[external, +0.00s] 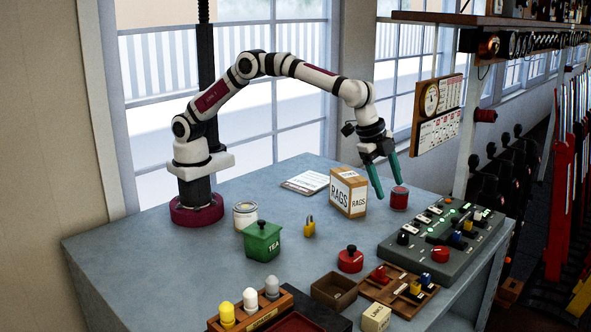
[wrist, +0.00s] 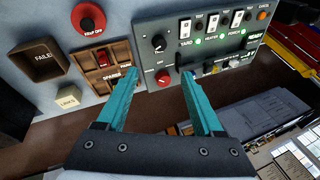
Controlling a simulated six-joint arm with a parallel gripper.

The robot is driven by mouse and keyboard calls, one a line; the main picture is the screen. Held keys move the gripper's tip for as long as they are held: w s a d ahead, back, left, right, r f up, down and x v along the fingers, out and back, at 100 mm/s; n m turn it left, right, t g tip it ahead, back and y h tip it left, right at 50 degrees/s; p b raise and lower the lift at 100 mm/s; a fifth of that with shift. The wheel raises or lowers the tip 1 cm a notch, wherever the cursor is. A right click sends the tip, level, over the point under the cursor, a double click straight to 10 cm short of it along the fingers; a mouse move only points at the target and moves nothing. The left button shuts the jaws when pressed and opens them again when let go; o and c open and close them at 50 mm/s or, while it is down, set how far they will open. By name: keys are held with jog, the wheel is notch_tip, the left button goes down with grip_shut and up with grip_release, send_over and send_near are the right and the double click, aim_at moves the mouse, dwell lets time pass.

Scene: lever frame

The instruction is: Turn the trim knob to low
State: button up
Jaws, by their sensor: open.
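The grey control panel (external: 466,243) lies at the table's right side and also shows in the wrist view (wrist: 211,58). It carries a black knob (external: 403,238) and a red knob (external: 440,254). In the wrist view the black knob (wrist: 158,43) has a pale pointer mark, and the red knob (wrist: 163,78) appears between my fingertips. The knob labels are too small to read, so I cannot tell which is the trim knob. My gripper (external: 389,190) is open and empty, its teal fingers pointing down, raised above the table behind the panel and apart from both knobs.
A red can (external: 399,200) stands close to my fingers, with a RAGS box (external: 347,193) to its left. A red stop button (external: 350,260) and a wooden spares tray (external: 375,291) lie left of the panel. Switches and green lamps crowd the panel.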

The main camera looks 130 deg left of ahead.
jog(key=n, duration=0.5)
jog(key=n+t, duration=0.1)
jog(key=n, duration=0.3)
send_near(404, 235)
jog(key=x, duration=0.8)
jog(key=shift+w+a+f, duration=0.1)
jog(key=shift+a+f, duration=0.05)
jog(key=shift+f, duration=0.2)
grip_shut()
